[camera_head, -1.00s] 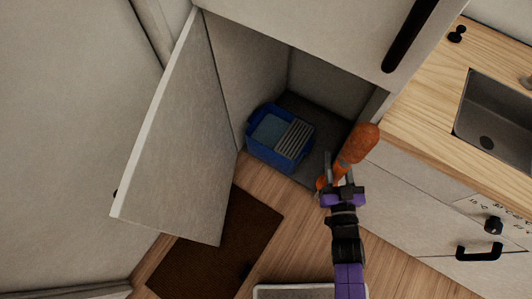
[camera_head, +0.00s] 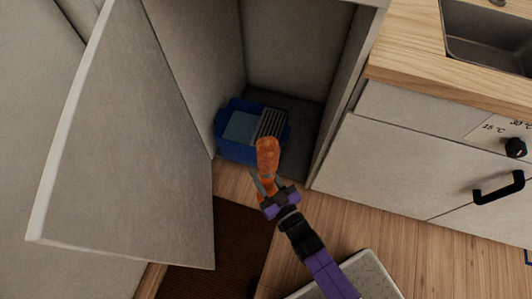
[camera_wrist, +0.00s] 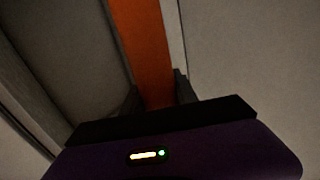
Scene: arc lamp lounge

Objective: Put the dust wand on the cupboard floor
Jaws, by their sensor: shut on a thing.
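The orange dust wand (camera_head: 267,158) is in my gripper (camera_head: 268,182), which is shut on its handle. Its fluffy head points up and away from me, in front of the open cupboard. In the wrist view the orange handle (camera_wrist: 145,50) runs up between the fingers (camera_wrist: 155,100). The cupboard floor (camera_head: 306,118) is dark and shows to the right of a blue bucket. The wand overlaps the bucket's lower right edge in the head view; I cannot tell how far apart they are.
The blue bucket (camera_head: 232,150) with a grey ridged wringer (camera_head: 270,123) stands inside on the left. The cupboard door (camera_head: 135,150) is open at the left. A counter with a sink (camera_head: 490,40) is at the right. A brown mat (camera_head: 235,240) and a pale tray (camera_head: 375,275) lie on the floor.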

